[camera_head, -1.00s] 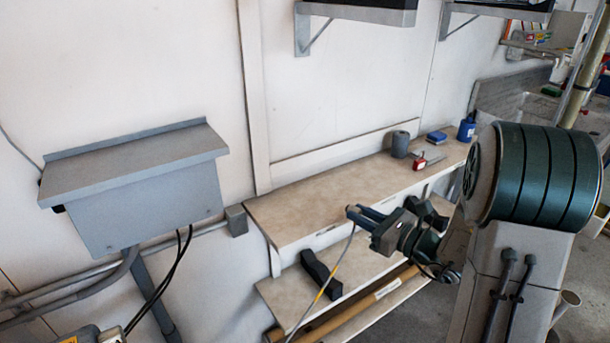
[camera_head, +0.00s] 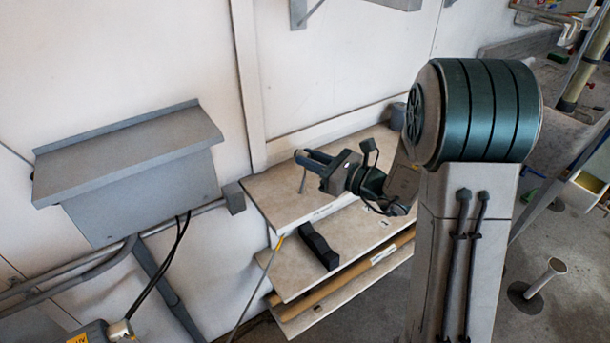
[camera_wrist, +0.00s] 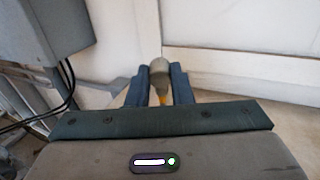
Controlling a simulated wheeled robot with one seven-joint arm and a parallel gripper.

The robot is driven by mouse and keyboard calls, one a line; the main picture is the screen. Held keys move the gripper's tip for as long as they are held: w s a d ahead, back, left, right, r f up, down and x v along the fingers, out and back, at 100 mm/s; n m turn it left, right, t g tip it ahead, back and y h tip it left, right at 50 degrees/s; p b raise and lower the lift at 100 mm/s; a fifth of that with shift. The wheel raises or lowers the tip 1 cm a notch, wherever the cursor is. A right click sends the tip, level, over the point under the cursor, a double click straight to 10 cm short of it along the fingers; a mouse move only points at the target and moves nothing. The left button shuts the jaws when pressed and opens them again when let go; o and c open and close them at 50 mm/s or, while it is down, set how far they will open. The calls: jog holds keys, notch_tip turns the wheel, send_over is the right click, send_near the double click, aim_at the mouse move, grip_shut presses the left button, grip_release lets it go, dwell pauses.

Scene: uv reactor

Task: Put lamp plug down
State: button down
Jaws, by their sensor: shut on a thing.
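My gripper (camera_head: 312,158) is over the upper shelf (camera_head: 285,205) near its left end in the head view. In the wrist view my gripper (camera_wrist: 159,85) is shut on the lamp plug (camera_wrist: 159,68), a small grey piece with a yellow part below it. In the head view the plug itself is hard to make out; a thin grey piece hangs under the fingers. A grey cable (camera_head: 262,278) with a yellow stretch runs down past the shelf's left edge. I cannot tell whether the plug touches the shelf.
A grey wall box (camera_head: 145,190) with black cables is to the left. A black object (camera_head: 319,246) lies on the lower shelf (camera_head: 290,283), with a brown tube (camera_head: 345,272) below. A grey cylinder (camera_head: 397,116) stands at the upper shelf's far end. The shelf around my gripper looks clear.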

jog(key=shift+w+a+f, duration=0.2)
jog(key=shift+a+f, duration=0.25)
jog(key=shift+a, duration=0.2)
jog(key=shift+f+b, duration=0.35)
jog(key=shift+f, duration=1.65)
jog(key=shift+r, duration=0.1)
